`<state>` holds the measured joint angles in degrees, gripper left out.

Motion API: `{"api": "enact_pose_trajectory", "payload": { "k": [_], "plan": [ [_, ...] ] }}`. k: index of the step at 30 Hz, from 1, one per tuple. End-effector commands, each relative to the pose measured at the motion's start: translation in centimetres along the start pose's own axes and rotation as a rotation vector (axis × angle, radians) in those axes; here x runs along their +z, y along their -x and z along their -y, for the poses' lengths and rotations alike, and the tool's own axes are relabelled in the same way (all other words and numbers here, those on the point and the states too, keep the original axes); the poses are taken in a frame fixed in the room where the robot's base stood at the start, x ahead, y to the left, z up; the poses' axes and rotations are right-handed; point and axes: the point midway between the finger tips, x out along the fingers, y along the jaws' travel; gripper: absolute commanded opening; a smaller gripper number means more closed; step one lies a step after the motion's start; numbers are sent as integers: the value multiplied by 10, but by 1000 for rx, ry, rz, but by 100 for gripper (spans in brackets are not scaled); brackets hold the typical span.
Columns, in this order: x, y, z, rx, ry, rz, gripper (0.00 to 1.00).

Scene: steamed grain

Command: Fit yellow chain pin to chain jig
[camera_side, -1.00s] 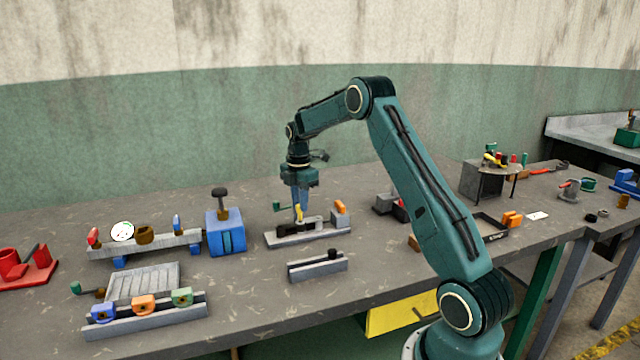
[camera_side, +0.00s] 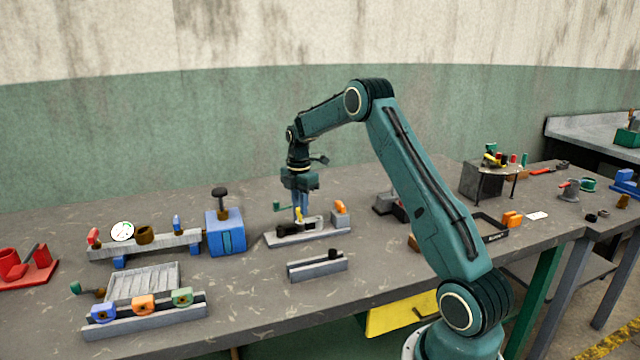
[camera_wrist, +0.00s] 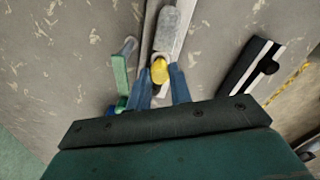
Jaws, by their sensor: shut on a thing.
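The yellow chain pin (camera_side: 299,214) stands roughly upright between the blue fingers of my gripper (camera_side: 300,211), low over the chain jig. The chain jig (camera_side: 322,234) is a long grey base with dark and light blocks and an orange part (camera_side: 340,206) at its right end. In the wrist view, the yellow pin (camera_wrist: 159,70) shows between the two blue fingertips of my gripper (camera_wrist: 159,84), above the grey strip of the jig (camera_wrist: 185,20). The fingers are shut on the pin. I cannot tell whether its lower end is in the jig.
A blue block with a dark knob (camera_side: 226,232) stands left of the jig. A grey slotted bar (camera_side: 318,267) lies in front of it. A small green-handled part (camera_wrist: 121,68) is close beside my fingers. A dark block (camera_side: 386,203) stands to the right.

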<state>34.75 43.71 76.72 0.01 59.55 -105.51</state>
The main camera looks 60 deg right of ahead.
Motion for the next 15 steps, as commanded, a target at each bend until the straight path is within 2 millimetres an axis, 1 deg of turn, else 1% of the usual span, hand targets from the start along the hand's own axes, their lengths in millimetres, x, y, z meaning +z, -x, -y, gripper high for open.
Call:
{"api": "enact_pose_trajectory", "payload": {
  "k": [15],
  "plan": [
    [0, -6, 0, 0, 0, 0, 0]
  ]
}}
